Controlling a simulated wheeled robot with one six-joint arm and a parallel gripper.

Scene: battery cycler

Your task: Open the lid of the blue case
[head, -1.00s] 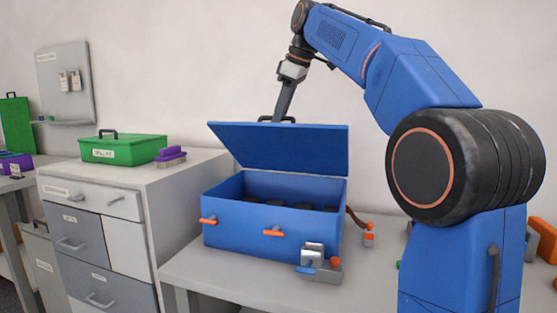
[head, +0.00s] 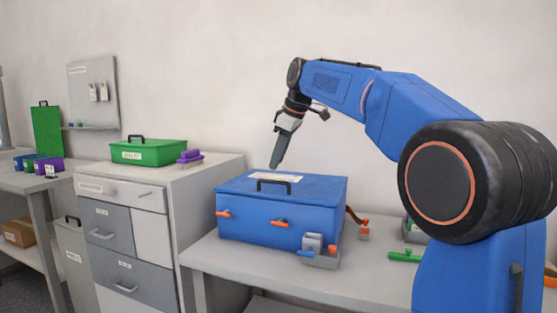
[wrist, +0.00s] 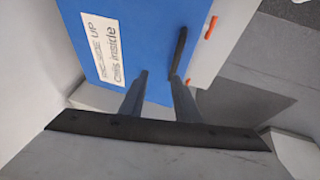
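The blue case (head: 255,234) stands on the grey bench with its lid (head: 325,187) lying shut. A black handle (head: 274,182) and a white label (head: 276,176) are on the lid's top. Two orange latches (head: 279,223) are on the front. My gripper (head: 273,165) hangs pointing down just above the lid, behind the handle. In the wrist view, the two fingers (wrist: 159,78) stand apart with nothing between them. The handle (wrist: 178,52) shows beyond the right finger, and the label (wrist: 103,50) lies to the left.
A small grey block with a blue lever (head: 321,252) stands at the case's front right corner. A green case (head: 148,152) and a purple brush (head: 190,157) sit on the drawer cabinet (head: 150,222) to the left. A green item (head: 404,257) lies on the bench at right.

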